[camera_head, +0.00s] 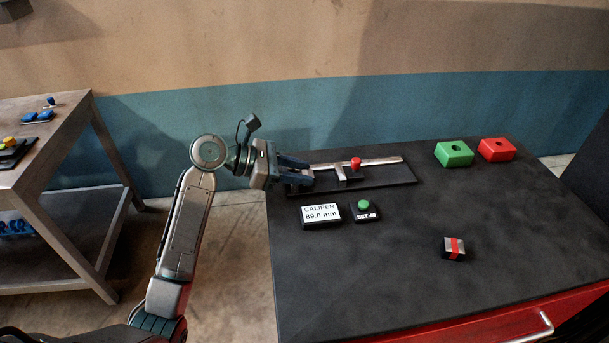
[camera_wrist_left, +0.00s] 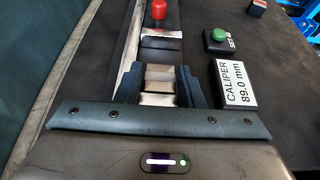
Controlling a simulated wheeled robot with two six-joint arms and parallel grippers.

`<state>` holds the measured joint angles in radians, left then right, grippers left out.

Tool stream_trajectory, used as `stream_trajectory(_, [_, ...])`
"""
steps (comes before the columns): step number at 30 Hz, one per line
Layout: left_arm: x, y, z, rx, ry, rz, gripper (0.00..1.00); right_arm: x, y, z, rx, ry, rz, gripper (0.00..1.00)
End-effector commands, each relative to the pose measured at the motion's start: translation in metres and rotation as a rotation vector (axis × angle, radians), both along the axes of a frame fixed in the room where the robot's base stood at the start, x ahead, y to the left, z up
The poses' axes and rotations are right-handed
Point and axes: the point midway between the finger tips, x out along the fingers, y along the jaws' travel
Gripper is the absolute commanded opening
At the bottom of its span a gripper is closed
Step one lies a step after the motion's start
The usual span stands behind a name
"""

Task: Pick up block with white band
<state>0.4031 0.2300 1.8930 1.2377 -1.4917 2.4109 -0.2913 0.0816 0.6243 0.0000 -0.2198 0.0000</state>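No block with a white band can be made out for sure. A dark block with a red band (camera_head: 454,248) lies on the black table's right half; part of it shows in the wrist view (camera_wrist_left: 258,5). My left gripper (camera_head: 308,175) is at the left end of the caliper (camera_head: 380,162). Its two fingers are apart in the wrist view (camera_wrist_left: 159,85), with a pale grey and tan piece (camera_wrist_left: 159,74) between them. I cannot tell whether this piece is a block or a caliper jaw, nor whether it is gripped. My right gripper is not in view.
A caliper display (camera_head: 321,215) reading 89.0 mm and a green button box (camera_head: 364,209) stand in front of the caliper. A green block (camera_head: 455,153) and a red block (camera_head: 496,149), each with a hole, are at the back right. The table's front middle is clear.

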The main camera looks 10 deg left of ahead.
Motion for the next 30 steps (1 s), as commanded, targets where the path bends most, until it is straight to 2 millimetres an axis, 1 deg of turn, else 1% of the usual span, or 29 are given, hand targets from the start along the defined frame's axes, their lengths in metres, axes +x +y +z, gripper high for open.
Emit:
stream_trajectory(1, [0.002, -0.007, 0.000, -0.004, 0.002, -0.001, 0.35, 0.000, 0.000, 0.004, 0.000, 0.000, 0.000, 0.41])
stream_trajectory(3, [0.006, -0.014, -0.004, -0.003, 0.001, 0.000, 0.35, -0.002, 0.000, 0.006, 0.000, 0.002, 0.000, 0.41])
stream_trajectory(6, [0.009, -0.021, -0.008, -0.002, 0.002, 0.000, 0.35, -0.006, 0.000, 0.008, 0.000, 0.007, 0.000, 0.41])
stream_trajectory(10, [0.010, -0.025, -0.010, 0.000, 0.000, 0.000, 0.35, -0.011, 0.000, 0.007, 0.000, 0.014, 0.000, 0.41])
stream_trajectory(15, [0.010, -0.024, -0.011, 0.001, 0.000, 0.000, 0.35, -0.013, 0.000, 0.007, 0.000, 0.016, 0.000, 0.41])
stream_trajectory(16, [0.010, -0.024, -0.011, 0.001, 0.000, 0.000, 0.31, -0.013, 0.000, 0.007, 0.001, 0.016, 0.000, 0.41])
stream_trajectory(17, [0.010, -0.024, -0.011, 0.001, 0.000, 0.000, 0.25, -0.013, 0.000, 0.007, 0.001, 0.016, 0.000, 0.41])
stream_trajectory(18, [0.010, -0.024, -0.011, 0.001, 0.000, 0.000, 0.17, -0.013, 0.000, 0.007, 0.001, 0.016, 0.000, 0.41])
stream_trajectory(21, [0.010, -0.024, -0.010, 0.000, -0.001, 0.000, 0.00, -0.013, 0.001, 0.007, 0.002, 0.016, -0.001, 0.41])
stream_trajectory(30, [0.011, -0.024, -0.008, 0.001, -0.001, 0.001, 0.00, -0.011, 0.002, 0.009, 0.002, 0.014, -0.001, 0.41])
